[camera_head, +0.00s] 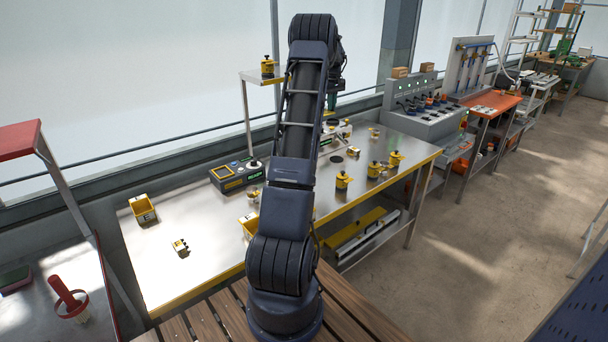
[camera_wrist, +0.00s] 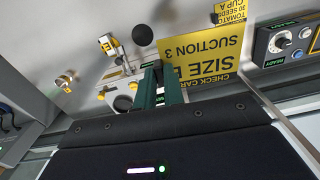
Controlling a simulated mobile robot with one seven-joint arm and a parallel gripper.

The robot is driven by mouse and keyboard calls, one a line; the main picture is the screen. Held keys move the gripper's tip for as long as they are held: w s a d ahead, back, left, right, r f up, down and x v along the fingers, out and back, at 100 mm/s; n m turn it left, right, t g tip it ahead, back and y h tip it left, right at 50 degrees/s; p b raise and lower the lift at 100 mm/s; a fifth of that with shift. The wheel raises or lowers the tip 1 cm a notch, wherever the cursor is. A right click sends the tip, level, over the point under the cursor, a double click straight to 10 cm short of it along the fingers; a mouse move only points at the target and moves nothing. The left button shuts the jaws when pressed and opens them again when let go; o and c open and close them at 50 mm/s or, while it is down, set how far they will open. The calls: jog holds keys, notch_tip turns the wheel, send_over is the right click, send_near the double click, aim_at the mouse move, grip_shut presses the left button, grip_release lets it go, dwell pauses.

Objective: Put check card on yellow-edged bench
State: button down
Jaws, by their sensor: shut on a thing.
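The check card (camera_wrist: 203,48) is a yellow plate with black print, "SIZE" and "SUCTION 3", upside down in the wrist view. My gripper (camera_wrist: 160,80) has green fingers shut on the card near its edge, with the card over the bench top. In the head view my gripper (camera_head: 332,97) shows only partly beside my arm, and I cannot make out the card there. The yellow-edged bench (camera_head: 205,213) has a shiny metal top and a yellow front edge. I cannot tell whether the card touches the bench.
A control box (camera_head: 237,175) stands at the bench's back. Several yellow pots (camera_head: 343,180) stand on the right part. A yellow bin (camera_head: 143,208) and a small yellow-and-white item (camera_head: 180,247) are at the left, with bare top around them. A raised shelf (camera_head: 262,77) is behind.

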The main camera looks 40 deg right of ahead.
jog(key=n, duration=0.1)
send_over(322, 163)
notch_tip(322, 163, down, 8)
notch_tip(322, 163, down, 15)
jog(key=shift+a+r, duration=0.1)
jog(key=shift+r, duration=0.05)
jog(key=shift+f, duration=2.5)
jog(key=shift+f, duration=0.15)
jog(key=c, duration=1.5)
grip_release()
notch_tip(322, 163, up, 12)
jog(key=shift+r, duration=0.2)
